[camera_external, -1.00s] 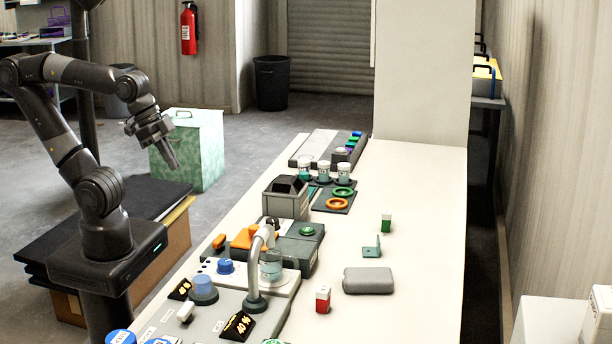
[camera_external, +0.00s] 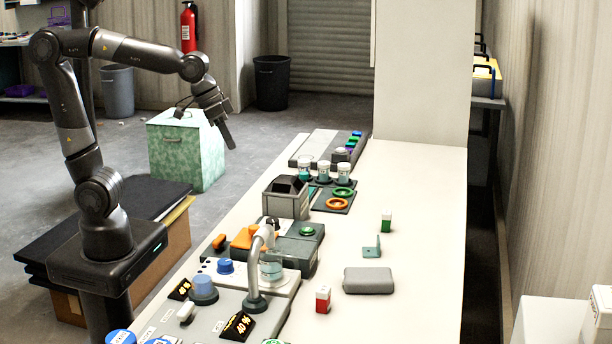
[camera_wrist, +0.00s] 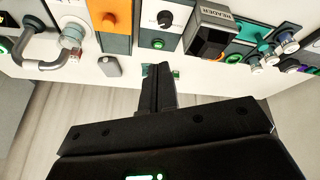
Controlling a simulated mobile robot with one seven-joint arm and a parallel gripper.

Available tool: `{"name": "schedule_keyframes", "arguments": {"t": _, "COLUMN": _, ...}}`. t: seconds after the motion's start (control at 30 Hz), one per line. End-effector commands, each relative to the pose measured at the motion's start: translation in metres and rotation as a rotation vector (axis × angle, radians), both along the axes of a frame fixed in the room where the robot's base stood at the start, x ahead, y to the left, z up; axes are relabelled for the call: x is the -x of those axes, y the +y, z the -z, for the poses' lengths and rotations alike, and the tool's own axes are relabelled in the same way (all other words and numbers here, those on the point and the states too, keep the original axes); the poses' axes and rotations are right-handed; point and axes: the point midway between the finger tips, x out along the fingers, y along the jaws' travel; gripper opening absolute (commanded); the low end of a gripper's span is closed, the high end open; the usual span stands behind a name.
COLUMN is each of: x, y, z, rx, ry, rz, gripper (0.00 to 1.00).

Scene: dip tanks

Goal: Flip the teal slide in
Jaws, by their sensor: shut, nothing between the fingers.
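My gripper (camera_external: 226,138) is raised in the air left of the long white table, beyond its left edge and apart from everything on it. In the wrist view its fingers (camera_wrist: 158,80) are together and empty. A small teal L-shaped piece (camera_external: 372,250) with an upright tab stands on the open right part of the table. A flat teal part (camera_external: 311,191) shows beside the jars; teal also shows there in the wrist view (camera_wrist: 254,31). I cannot tell which teal part is the slide. The fingers hide part of the table's far edge in the wrist view.
A dark box-shaped reader (camera_external: 287,197) stands mid-table, with several jars (camera_external: 344,170) behind it. A curved grey pipe (camera_external: 256,270) rises nearer the camera. A grey case (camera_external: 368,281), a red-and-white block (camera_external: 323,299) and a green block (camera_external: 386,223) stand at right, with bare table around.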

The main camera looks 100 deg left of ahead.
Motion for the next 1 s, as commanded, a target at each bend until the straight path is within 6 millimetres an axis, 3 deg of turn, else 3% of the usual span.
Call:
{"name": "schedule_keyframes", "arguments": {"t": 0.2, "x": -0.039, "y": 0.059, "z": 0.008, "rx": 0.025, "ry": 0.029, "rz": -0.177, "gripper": 0.0}}
{"name": "schedule_keyframes", "arguments": {"t": 0.5, "x": -0.079, "y": 0.147, "z": 0.03, "rx": 0.036, "ry": 0.064, "rz": -0.416, "gripper": 0.0}}
{"name": "schedule_keyframes", "arguments": {"t": 0.77, "x": -0.098, "y": 0.231, "z": 0.06, "rx": 0.023, "ry": 0.092, "rz": -0.618, "gripper": 0.0}}
{"name": "schedule_keyframes", "arguments": {"t": 1.0, "x": -0.104, "y": 0.3, "z": 0.091, "rx": -0.002, "ry": 0.115, "rz": -0.776, "gripper": 0.0}}
